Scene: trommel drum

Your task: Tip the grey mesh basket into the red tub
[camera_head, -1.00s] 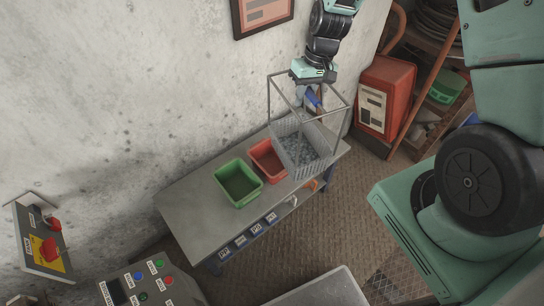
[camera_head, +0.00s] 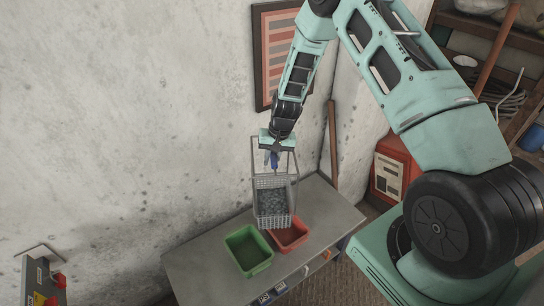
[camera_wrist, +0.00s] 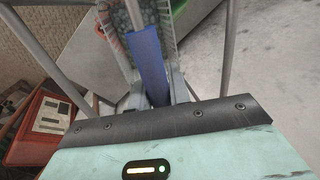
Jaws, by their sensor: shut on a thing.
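The grey mesh basket (camera_head: 262,182) hangs upright from its tall wire frame, with grey lumps inside. My gripper (camera_head: 273,156) is shut on the blue grip at the top of that frame. The blue grip (camera_wrist: 148,62) also shows between my fingers in the wrist view. The red tub (camera_head: 297,242) stands on the bench, and the basket's lower front overlaps its back left part in the head view. The basket seems to be held above the bench, but its exact height over the tub is hard to tell. The tub's inside is partly hidden by the basket.
A green tub (camera_head: 240,262) stands on the bench close left of the red tub. The grey bench (camera_head: 200,268) is bare at its left and right ends. The wall with a framed picture (camera_head: 262,85) is behind. A red cabinet (camera_head: 393,165) stands right of the bench.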

